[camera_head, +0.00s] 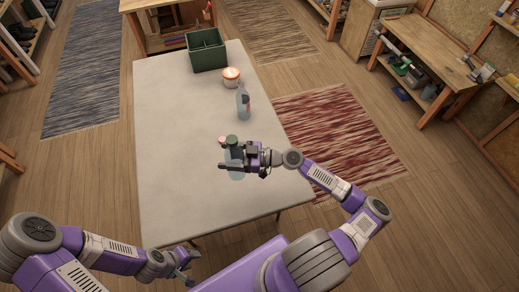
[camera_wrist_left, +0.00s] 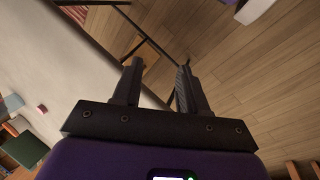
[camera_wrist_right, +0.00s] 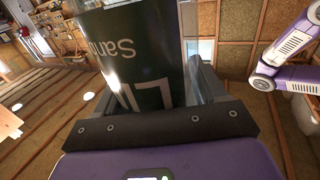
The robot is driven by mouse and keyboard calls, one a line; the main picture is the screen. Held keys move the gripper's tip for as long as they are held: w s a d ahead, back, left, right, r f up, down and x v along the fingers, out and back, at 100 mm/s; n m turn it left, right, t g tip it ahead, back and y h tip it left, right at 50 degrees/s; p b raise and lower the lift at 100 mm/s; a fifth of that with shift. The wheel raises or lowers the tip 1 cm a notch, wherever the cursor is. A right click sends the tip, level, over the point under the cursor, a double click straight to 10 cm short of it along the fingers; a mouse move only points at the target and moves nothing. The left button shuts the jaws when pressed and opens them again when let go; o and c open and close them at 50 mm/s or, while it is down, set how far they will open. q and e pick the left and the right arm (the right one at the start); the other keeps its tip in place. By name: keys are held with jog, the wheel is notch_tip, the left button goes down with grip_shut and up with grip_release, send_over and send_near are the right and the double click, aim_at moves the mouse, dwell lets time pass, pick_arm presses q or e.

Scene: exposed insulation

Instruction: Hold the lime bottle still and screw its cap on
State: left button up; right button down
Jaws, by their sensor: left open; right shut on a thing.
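My right gripper (camera_head: 228,157) is shut on the lime bottle at the middle of the table. In the right wrist view the bottle (camera_wrist_right: 140,60) fills the space between the fingers, dark green with white lettering upside down. In the head view its dark green top (camera_head: 232,140) shows, and the gripper hides part of it. A small pink thing (camera_head: 222,139) sits just left of it; I cannot tell whether it is the cap. My left gripper (camera_head: 187,274) is open and empty by the table's near edge, well apart from the bottle; its fingers (camera_wrist_left: 158,85) show nothing between them.
The left side of the pale table (camera_head: 165,140) is clear.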

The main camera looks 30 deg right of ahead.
pick_arm(q)
jog(key=shift+o, duration=1.2)
jog(key=shift+f, duration=0.1)
pick_arm(e)
jog(key=shift+d+f, duration=0.1)
pick_arm(q)
jog(key=shift+o, duration=0.8)
notch_tip(320, 180, down, 9)
jog(key=b, duration=0.9)
notch_tip(320, 180, down, 8)
jog(key=b, duration=0.8)
pick_arm(e)
jog(key=w+d+f+m+t+h, duration=0.2)
jog(key=w+d, duration=0.5)
jog(key=d, duration=0.1)
jog(key=w+d+f+m+t+h, duration=0.2)
jog(key=w+d+t+h, duration=0.1)
jog(key=w+d, duration=0.4)
jog(key=shift+w+d+f+m+h, duration=0.2)
jog(key=shift+w+d+m+h, duration=0.15)
jog(key=shift+d, duration=0.4)
jog(key=shift+s+f, duration=0.1)
